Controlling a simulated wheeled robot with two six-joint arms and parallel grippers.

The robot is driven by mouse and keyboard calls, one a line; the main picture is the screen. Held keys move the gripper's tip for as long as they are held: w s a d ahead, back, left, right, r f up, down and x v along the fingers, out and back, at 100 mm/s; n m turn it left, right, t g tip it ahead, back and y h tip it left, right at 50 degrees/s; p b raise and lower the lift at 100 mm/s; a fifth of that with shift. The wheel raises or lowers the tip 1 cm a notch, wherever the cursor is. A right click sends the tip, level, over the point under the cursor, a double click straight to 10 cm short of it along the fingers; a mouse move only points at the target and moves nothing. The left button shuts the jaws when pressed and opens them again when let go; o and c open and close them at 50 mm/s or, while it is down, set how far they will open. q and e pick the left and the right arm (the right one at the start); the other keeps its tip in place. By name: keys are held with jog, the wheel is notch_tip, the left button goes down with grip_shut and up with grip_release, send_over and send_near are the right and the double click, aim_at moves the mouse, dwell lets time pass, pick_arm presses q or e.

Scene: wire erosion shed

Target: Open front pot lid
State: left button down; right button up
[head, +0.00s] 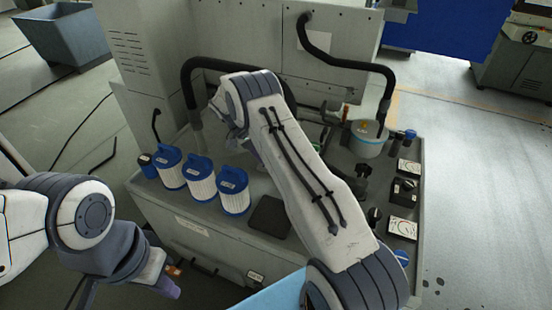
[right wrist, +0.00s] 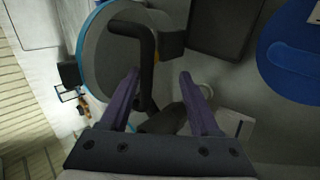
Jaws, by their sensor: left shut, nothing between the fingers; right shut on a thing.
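In the right wrist view, a round pot (right wrist: 84,52) with a light blue rim has a grey lid (right wrist: 105,62) and a dark bent handle (right wrist: 147,62). My right gripper (right wrist: 160,82) has its purple fingers on either side of the dark handle and is shut on it. Whether the lid is raised from the rim cannot be told. In the head view my right arm hides this pot and the right fingers. My left gripper (head: 173,289) is shut and empty, low at the left, in front of the machine and away from the pot.
Blue-capped filter cartridges (head: 200,177) stand along the machine's front left. A black pad (head: 270,215) lies beside them. Floor is free at the right.

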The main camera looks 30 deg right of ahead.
dwell(0.3)
jog(key=shift+d+r, duration=0.1)
jog(key=b+v, duration=0.1)
jog(key=v, duration=0.9)
dwell(0.4)
jog(key=shift+r, duration=0.2)
